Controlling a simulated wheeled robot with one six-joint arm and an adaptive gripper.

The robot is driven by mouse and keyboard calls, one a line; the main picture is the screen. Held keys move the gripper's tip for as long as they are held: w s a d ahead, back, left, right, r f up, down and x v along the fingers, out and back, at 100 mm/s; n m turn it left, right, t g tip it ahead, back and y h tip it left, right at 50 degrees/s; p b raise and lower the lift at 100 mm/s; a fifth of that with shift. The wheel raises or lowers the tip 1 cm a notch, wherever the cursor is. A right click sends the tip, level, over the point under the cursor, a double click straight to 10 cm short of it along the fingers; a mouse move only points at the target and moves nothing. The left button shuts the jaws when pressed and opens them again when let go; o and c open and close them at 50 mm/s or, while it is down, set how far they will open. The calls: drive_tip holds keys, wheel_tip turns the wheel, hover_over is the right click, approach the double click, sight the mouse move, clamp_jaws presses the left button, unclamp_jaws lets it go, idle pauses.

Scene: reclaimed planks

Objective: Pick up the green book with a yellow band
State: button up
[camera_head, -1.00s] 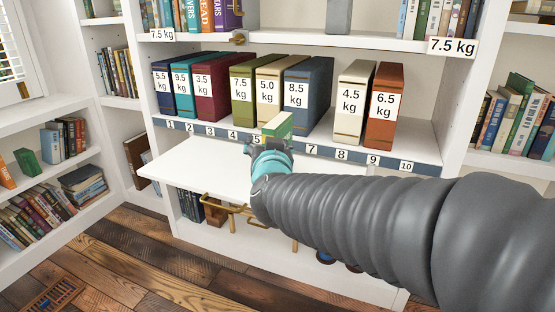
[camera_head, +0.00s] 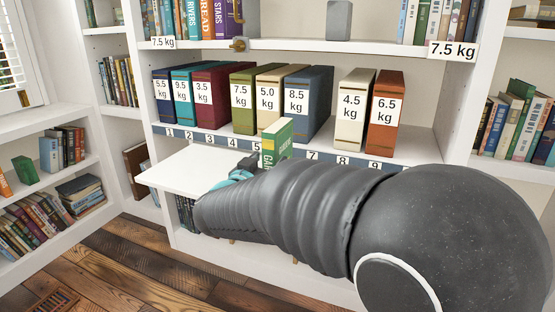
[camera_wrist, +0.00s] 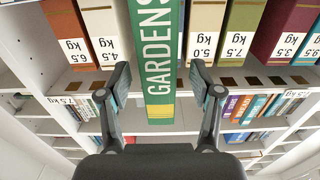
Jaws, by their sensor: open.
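The green book (camera_head: 277,143) stands upright at the shelf's front, near slots 5 to 7 in the head view. In the wrist view the green book (camera_wrist: 160,50) shows its spine, lettered GARDENS, with a yellow band near one end. My gripper (camera_wrist: 160,82) is open there, one finger on each side of the spine, with gaps between the fingers and the book. I cannot tell how deep the fingers reach. In the head view my gripper (camera_head: 248,163) is just left of the book, mostly hidden by my arm.
Weight-labelled binders stand behind, including a blue 8.5 kg one (camera_head: 308,103) and a cream 4.5 kg one (camera_head: 352,108). A numbered strip (camera_head: 205,139) runs along the shelf edge. A white pull-out board (camera_head: 180,170) juts out below. An upper shelf (camera_head: 330,45) lies above.

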drive_tip(key=shift+x, duration=3.35)
clamp_jaws()
